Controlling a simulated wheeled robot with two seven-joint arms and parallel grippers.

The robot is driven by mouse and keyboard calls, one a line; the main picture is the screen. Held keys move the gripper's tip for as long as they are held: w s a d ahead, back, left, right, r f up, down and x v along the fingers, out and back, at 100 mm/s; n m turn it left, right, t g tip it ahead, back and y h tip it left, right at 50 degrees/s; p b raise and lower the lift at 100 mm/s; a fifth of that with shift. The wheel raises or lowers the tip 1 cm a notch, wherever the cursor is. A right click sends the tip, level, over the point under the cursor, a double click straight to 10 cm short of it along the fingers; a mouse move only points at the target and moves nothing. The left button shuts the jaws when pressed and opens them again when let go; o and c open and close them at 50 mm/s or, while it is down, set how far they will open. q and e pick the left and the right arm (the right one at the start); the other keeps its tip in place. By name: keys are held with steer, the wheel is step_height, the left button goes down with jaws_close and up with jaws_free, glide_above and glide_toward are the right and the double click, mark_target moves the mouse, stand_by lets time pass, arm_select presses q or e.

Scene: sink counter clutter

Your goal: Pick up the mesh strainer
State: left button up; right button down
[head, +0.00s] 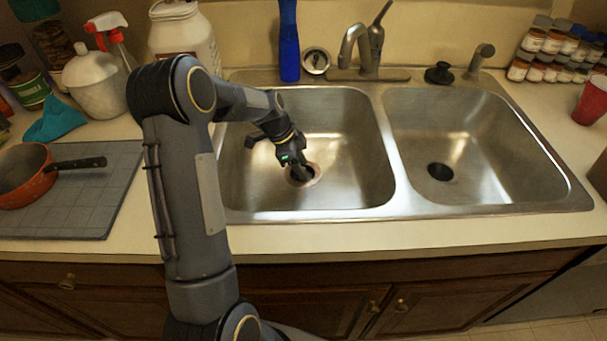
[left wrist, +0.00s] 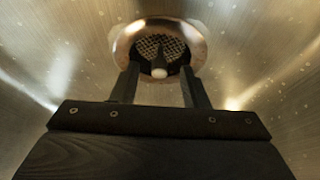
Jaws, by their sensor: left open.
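The mesh strainer (left wrist: 175,42) sits in the drain of the left sink basin (head: 350,160). In the left wrist view it is a round metal rim around dark mesh, with a central post ending in a pale knob. In the head view only part of the strainer (head: 314,178) shows, behind my gripper. My left gripper (head: 297,172) points down into the left basin, right over the drain. In the left wrist view its two fingers (left wrist: 160,88) are apart, one on each side of the knob, with visible gaps. My right gripper is not in view.
The right basin (head: 480,150) is empty. The faucet (head: 365,45) and a blue bottle (head: 289,45) stand behind the sink. An orange pan (head: 25,185) rests on a grey mat (head: 85,205) at left. A red cup (head: 592,100) stands far right.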

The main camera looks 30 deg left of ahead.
arm_select(q)
steer(key=shift+f, duration=0.2)
jaws_close()
steer(key=shift+r, duration=0.1)
